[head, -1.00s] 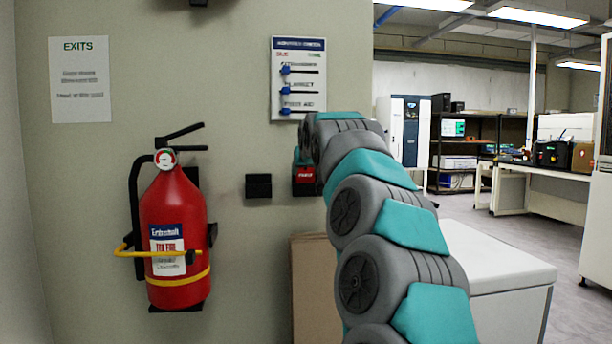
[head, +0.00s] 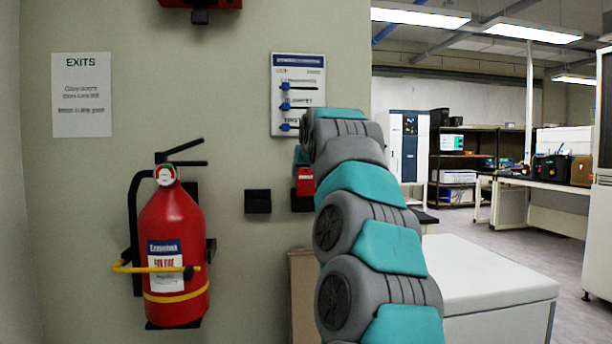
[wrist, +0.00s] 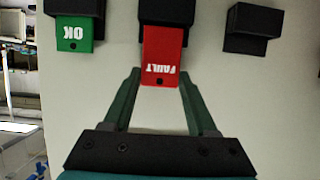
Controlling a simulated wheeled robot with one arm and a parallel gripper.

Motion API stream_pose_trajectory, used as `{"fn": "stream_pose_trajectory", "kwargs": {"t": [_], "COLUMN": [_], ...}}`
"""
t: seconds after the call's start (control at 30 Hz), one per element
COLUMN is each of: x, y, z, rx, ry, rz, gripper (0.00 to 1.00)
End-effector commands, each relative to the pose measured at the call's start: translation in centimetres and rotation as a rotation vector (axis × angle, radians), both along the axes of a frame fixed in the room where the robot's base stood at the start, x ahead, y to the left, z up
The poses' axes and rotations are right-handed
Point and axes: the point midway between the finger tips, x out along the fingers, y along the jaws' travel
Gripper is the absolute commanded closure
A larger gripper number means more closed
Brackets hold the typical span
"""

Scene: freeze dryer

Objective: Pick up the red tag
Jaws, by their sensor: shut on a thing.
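The red tag (wrist: 162,58), marked FAULT, shows in the wrist view with its lettering upside down. My gripper (wrist: 161,78) is shut on its free end, one green finger on each side. The tag stands out of a black wall holder (wrist: 165,13) further than the green OK tag (wrist: 74,33) does from its own holder. Whether its other end is still inside the holder cannot be told. In the head view the red tag (head: 305,181) shows just left of my arm, above its holder (head: 302,203); my fingers are mostly hidden there.
An empty black holder (head: 258,201) is beside the tag's holder. A fire extinguisher (head: 176,255) hangs at the left. A board with blue sliders (head: 298,95) is above. A cardboard box (head: 303,290) and white-topped unit (head: 490,280) stand below and right.

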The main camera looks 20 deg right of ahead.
Motion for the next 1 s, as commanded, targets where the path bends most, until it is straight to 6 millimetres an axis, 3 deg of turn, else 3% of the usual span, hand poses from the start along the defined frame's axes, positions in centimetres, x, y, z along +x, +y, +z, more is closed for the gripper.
{"fn": "stream_pose_trajectory", "kwargs": {"t": [0.27, 0.7, 1.0], "x": [-2.8, -11.1, -14.6], "y": [0.1, 0.9, 1.2], "z": [0.2, 1.0, 1.4], "rx": [0.0, -0.002, 0.0], "ry": [-0.003, -0.003, -0.002], "rz": [-0.001, -0.002, -0.002], "gripper": [0.93, 0.93, 0.93]}}
